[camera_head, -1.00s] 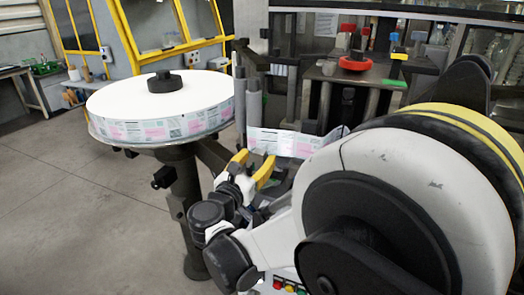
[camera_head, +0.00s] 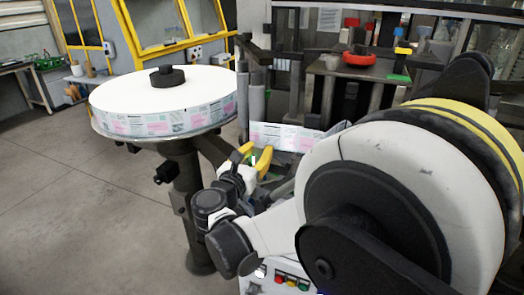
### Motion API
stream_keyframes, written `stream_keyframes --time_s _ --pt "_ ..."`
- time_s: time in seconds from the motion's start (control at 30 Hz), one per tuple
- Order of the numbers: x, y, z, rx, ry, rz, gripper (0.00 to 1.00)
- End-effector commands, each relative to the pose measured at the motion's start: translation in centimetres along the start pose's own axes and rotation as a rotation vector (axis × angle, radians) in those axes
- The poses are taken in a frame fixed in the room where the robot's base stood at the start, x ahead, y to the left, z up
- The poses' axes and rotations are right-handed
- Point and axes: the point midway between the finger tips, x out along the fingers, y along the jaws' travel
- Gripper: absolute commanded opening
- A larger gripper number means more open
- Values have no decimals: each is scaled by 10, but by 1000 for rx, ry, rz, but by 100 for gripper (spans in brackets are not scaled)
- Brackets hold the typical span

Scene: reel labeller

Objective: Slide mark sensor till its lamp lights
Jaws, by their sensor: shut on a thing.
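My gripper (camera_head: 257,151), with yellow fingers, is at the printed label web (camera_head: 284,136), in front of its left end. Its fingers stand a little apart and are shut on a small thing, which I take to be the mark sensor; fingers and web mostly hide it. A small green spot shows between the fingers; I cannot tell whether it is a lit lamp or something behind. The web runs near the grey upright rollers (camera_head: 257,95) beside the label reel (camera_head: 170,107), which lies flat on its round stand.
My white and black arm fills the right foreground. A panel with red, green and yellow buttons (camera_head: 291,281) sits low in front. Behind are a bench with a red ring-shaped object (camera_head: 358,60) and a yellow-framed machine (camera_head: 160,35). The floor at left is clear.

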Motion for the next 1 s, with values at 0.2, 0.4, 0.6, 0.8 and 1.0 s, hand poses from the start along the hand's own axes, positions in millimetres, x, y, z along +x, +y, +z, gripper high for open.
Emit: stream_keyframes --time_s 0.2,0.4,0.6,0.8,1.0 --pt "1 -1 1 -1 -1 -2 35" --pt "0 -1 0 -1 -1 -2 52" --pt "-2 -1 0 -1 -1 -1 52" --pt "-31 0 0 -1 -1 2 52" --pt "-77 1 0 -1 -1 3 52"
